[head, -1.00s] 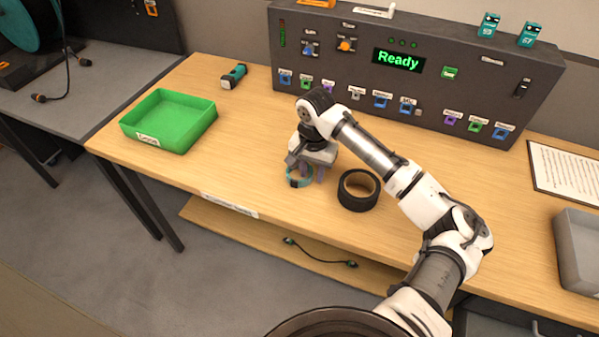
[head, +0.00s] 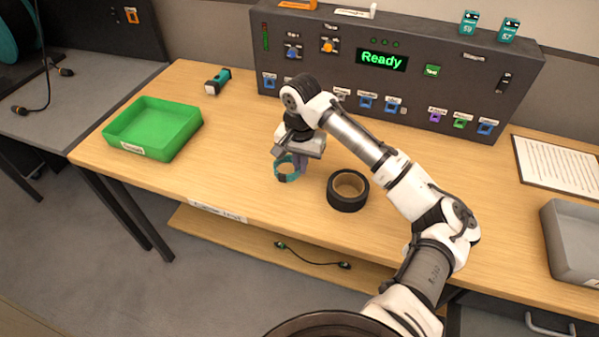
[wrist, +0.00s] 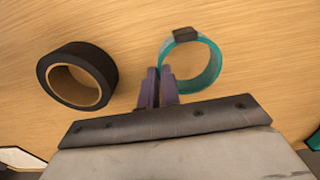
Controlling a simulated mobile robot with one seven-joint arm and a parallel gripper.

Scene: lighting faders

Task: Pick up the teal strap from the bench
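The teal strap (head: 287,177) is a ring with a dark buckle block, left of the black tape roll on the bench (head: 240,180). My gripper (head: 301,167) is at the strap's right side in the head view. In the wrist view, the fingers of my gripper (wrist: 161,72) are close together with the left wall of the strap (wrist: 217,73) pinched between them. The dark block is at the ring's far side there. The strap looks tilted and slightly off the bench, though the gap beneath is hard to see.
The black tape roll (head: 332,194) stands close to the right of my gripper. A green tray (head: 150,151) is at the bench's left, with a teal-and-black tool (head: 217,81) behind it. The control panel (head: 330,85) stands along the back. A grey bin (head: 570,270) is at right.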

